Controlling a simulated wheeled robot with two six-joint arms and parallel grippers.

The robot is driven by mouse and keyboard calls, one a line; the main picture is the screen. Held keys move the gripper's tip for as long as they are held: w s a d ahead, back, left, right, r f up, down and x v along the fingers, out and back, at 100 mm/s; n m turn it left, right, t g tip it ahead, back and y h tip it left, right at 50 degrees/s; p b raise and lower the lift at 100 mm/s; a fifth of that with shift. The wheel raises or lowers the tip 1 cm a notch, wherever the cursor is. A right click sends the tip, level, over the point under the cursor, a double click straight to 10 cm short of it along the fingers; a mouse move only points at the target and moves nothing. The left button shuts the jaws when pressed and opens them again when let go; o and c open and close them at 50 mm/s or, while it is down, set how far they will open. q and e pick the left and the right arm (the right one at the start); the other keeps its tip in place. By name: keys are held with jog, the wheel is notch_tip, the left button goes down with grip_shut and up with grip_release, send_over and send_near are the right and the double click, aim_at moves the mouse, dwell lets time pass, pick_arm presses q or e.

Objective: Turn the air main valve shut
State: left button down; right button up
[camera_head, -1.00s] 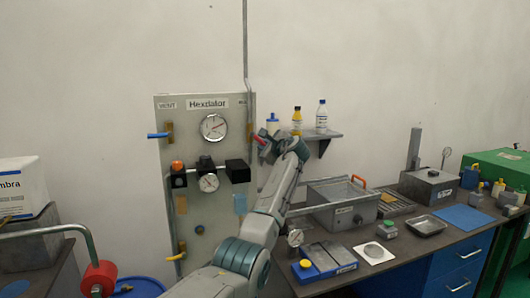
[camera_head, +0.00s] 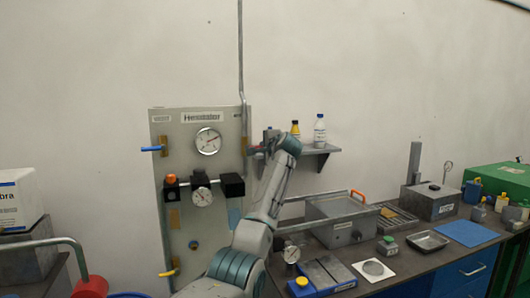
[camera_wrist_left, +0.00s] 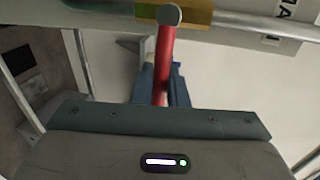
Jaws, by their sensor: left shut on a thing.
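The air main valve is a brass body (camera_wrist_left: 200,12) with a red lever (camera_wrist_left: 164,58) on the pipe at the panel's right edge. In the left wrist view the lever stands roughly crosswise to the pipe (camera_wrist_left: 260,24). My left gripper (camera_wrist_left: 161,84) is shut on the red lever, its blue fingers on either side of the lever's lower part. In the head view my left gripper (camera_head: 262,146) is at the right edge of the grey panel (camera_head: 222,165), and the valve is mostly hidden there. My right gripper is not in view.
The panel carries a large gauge (camera_head: 208,141), a blue lever (camera_head: 152,148) and a yellow lever (camera_head: 168,273). A shelf (camera_head: 320,150) with bottles stands close right of my gripper. A bench with a metal box (camera_head: 340,228) and several tools lies below right.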

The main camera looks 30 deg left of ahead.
pick_arm(q)
jog(key=shift+r, duration=0.15)
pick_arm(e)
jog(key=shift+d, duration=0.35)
pick_arm(q)
jog(key=c, duration=1.5)
grip_release()
